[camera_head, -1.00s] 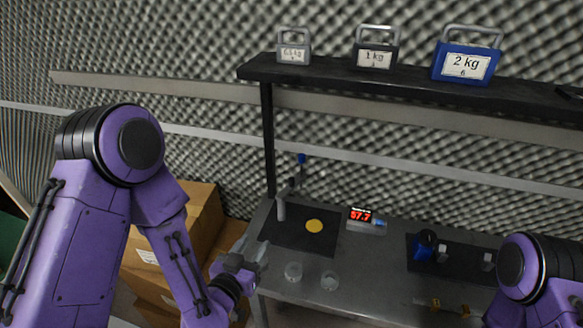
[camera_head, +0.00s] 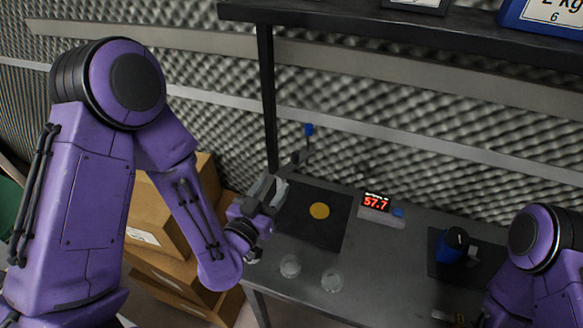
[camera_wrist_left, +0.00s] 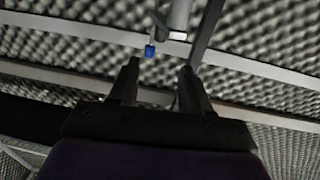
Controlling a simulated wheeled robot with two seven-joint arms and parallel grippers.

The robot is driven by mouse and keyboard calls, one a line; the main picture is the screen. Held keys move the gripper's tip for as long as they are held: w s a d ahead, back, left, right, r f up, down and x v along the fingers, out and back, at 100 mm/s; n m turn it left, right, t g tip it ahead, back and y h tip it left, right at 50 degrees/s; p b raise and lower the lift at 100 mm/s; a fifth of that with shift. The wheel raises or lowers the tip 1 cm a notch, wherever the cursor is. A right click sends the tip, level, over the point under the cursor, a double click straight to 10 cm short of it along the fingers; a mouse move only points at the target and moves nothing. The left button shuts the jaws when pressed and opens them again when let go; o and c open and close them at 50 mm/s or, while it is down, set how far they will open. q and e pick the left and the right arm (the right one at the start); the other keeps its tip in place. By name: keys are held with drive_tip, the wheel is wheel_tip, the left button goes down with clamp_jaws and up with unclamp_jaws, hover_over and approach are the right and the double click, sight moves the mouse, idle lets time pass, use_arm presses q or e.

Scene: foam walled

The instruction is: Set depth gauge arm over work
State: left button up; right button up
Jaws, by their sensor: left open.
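The depth gauge arm is a thin grey jointed arm (camera_head: 297,159) with a blue tip (camera_head: 309,130), standing at the back left of the table on a dark mat (camera_head: 332,227). A round yellow disc (camera_head: 320,210), which looks like the work, lies on that mat. The blue tip points up and back, away from the disc. My left gripper (camera_head: 272,187) is open beside the gauge post, which it partly hides. In the left wrist view the fingers (camera_wrist_left: 157,85) are apart, with the blue tip (camera_wrist_left: 150,52) and grey arm (camera_wrist_left: 178,20) beyond them. My right gripper is out of view.
A red display reading 57.7 (camera_head: 376,203) stands right of the mat. Two clear round dishes (camera_head: 290,265) (camera_head: 332,280) sit near the front edge. A blue device (camera_head: 452,246) is at right. A dark shelf (camera_head: 400,27) overhangs; cardboard boxes (camera_head: 160,221) stand left.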

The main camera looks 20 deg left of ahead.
sight(293, 158)
use_arm(q)
drive_tip(key=w+p, duration=0.1)
drive_tip(key=w, duration=0.2)
drive_tip(key=w+d, duration=0.1)
drive_tip(key=w, duration=0.2)
drive_tip(key=w+p, duration=0.1)
drive_tip(key=w, duration=0.3)
drive_tip(key=shift+d+p, duration=0.15)
drive_tip(key=shift+p, duration=0.2)
drive_tip(key=shift+w+f, duration=0.15)
drive_tip(key=shift+w, duration=0.2)
clamp_jaws()
